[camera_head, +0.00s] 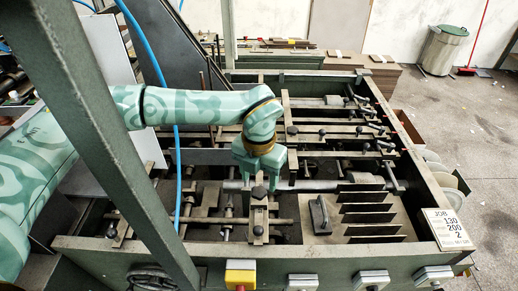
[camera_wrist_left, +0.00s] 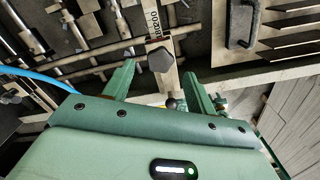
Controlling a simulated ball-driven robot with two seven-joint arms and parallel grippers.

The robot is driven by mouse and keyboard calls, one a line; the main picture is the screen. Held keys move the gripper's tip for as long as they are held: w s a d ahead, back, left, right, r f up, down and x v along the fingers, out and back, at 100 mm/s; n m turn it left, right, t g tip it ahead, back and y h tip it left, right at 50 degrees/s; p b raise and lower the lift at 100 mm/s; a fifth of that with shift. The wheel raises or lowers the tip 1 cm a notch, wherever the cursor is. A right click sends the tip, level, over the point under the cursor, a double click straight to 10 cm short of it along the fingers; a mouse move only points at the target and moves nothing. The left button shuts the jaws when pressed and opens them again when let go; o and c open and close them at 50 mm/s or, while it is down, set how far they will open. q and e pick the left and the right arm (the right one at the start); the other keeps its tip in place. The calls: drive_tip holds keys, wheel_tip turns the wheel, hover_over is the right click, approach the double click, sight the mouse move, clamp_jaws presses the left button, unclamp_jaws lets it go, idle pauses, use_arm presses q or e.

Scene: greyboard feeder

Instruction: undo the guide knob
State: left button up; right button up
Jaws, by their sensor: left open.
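The guide knob, dark and faceted, sits on a pale guide strip with printed numbers; it shows in the head view (camera_head: 259,192) and in the left wrist view (camera_wrist_left: 160,59). My left gripper (camera_head: 261,183) points down over it in the head view. Its two green fingers (camera_wrist_left: 158,80) stand apart in the left wrist view, with the knob a little beyond the gap between their tips. I cannot tell whether a finger touches it. A smaller dark ball knob (camera_wrist_left: 170,103) shows nearer my wrist. My right gripper is not in view.
Rods and clamps of the feeder lie around the guide. A dark handle (camera_head: 319,214) on a plate and several upright fins (camera_head: 365,208) stand to the right. A blue hose (camera_head: 178,170) hangs left of the gripper. A job card (camera_head: 447,228) sits on the right front corner.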

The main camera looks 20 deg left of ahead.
sight(259, 191)
use_arm(q)
wheel_tip(259, 191, up, 13)
drive_tip(key=shift+f, duration=0.2)
idle(0.3)
